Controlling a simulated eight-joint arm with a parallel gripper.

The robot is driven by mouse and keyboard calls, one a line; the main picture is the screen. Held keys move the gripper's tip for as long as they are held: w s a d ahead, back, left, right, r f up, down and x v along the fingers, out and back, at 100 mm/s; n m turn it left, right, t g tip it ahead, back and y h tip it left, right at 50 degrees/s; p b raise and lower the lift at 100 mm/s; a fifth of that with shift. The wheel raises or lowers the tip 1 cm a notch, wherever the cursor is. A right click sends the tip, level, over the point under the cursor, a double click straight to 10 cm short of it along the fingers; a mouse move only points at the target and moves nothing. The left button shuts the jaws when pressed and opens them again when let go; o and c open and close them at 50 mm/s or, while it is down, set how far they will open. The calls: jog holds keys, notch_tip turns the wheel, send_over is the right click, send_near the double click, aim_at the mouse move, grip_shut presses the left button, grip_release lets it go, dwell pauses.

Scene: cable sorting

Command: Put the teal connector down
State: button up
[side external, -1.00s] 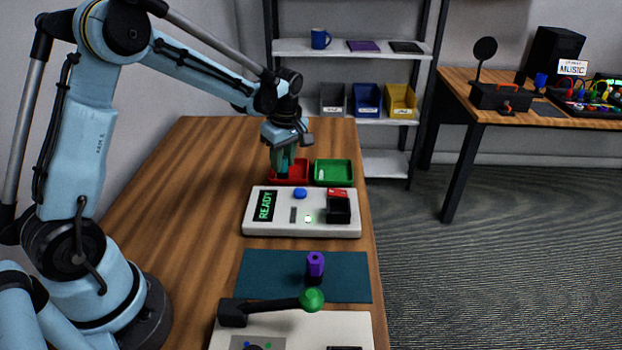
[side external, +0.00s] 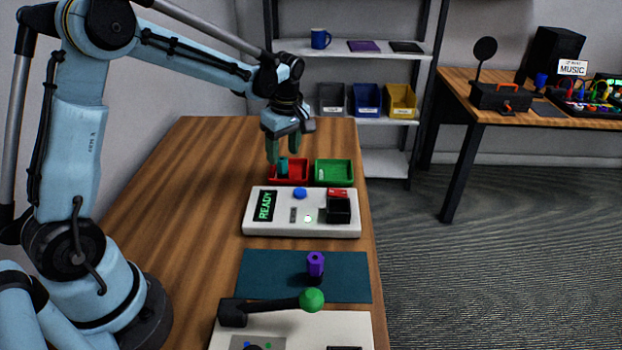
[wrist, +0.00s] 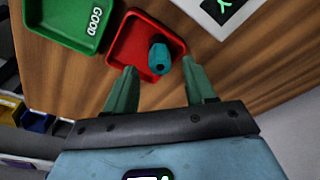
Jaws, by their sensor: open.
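The teal connector (side external: 283,167) stands in the red tray (side external: 302,172), near its left side in the side view. In the wrist view the connector (wrist: 160,58) is inside the red tray (wrist: 122,46), between and beyond the fingertips. My gripper (side external: 283,158) is open above the red tray, with its two green fingers spread to either side of the connector. In the wrist view my gripper (wrist: 162,72) shows a clear gap between the fingers, and neither touches the connector.
A green tray (side external: 334,172) sits right of the red one; its label reads GOOD in the wrist view. A white tester (side external: 275,228) showing READY stands in front. A purple connector (side external: 316,264) stands on the dark teal mat (side external: 262,277). The table's left part is clear.

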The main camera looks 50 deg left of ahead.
notch_tip(320, 180, up, 8)
jog(key=d, duration=0.1)
jog(key=s+d+m+t+h, duration=0.1)
jog(key=s+d+m+t, duration=0.2)
jog(key=s+d+m, duration=0.2)
jog(key=s+d+m+t, duration=0.4)
jog(key=s+m, duration=0.5)
jog(key=m, duration=0.4)
jog(key=shift+s+d+f+h, duration=0.15)
jog(key=shift+d+f+h, duration=0.25)
jog(key=shift+d, duration=0.45)
